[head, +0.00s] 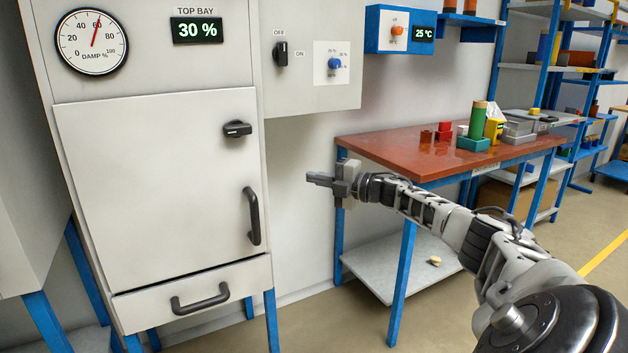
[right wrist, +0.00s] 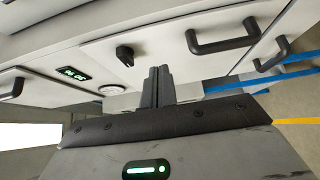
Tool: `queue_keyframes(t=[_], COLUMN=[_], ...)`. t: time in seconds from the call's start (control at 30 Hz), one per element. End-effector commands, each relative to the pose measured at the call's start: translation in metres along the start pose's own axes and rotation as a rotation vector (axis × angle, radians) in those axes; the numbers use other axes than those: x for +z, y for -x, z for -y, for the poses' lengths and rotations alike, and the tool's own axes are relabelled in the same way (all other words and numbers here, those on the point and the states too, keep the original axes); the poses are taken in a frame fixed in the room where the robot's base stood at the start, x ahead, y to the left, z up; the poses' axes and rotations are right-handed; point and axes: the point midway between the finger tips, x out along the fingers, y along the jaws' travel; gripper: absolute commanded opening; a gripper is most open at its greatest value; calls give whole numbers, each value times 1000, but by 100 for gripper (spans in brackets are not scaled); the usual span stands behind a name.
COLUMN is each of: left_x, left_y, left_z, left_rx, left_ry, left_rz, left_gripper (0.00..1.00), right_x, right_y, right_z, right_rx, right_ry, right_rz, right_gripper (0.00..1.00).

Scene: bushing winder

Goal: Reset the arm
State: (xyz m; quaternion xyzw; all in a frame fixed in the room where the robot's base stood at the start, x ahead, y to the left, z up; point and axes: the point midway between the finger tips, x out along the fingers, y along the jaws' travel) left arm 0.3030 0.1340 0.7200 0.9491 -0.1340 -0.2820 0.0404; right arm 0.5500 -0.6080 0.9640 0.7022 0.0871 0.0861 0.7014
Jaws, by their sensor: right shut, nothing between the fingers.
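My right gripper (head: 322,180) is stretched out to the left in the head view, in the gap between the grey cabinet (head: 160,180) and the red-topped table (head: 440,150). It is shut and empty, apart from the cabinet door handle (head: 252,216). In the right wrist view its two fingers (right wrist: 157,85) are together, with cabinet fronts, a knob (right wrist: 124,54) and a black handle (right wrist: 222,38) beyond them. My left gripper is not in view.
The cabinet door and the drawer with its handle (head: 200,299) look closed. A switch box (head: 310,60) hangs above the gap. Small bins and a green cylinder (head: 477,121) stand on the table. A blue shelf rack (head: 545,80) is at the right.

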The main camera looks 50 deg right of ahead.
Motion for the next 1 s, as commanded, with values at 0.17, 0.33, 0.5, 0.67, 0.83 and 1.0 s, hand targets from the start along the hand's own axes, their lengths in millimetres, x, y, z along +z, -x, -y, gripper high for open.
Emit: queue_keyframes(t=[0.17,0.33,0.5,0.67,0.83,1.0], left_x=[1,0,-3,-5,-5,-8], left_y=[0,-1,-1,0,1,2], left_z=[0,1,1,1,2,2], left_rx=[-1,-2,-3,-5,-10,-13], left_ry=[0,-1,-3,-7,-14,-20], left_rz=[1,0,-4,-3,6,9], left_gripper=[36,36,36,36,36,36], right_x=[0,-1,-28,-104,-209,-322], right_y=[0,-1,-17,-44,-48,-20], right_z=[0,0,30,102,180,236], right_rx=[0,0,-19,-68,-139,-229], right_ry=[0,-1,-61,-238,-495,-804], right_rz=[0,-1,-25,-59,-58,-1], right_gripper=[0,0,0,0,0,0])
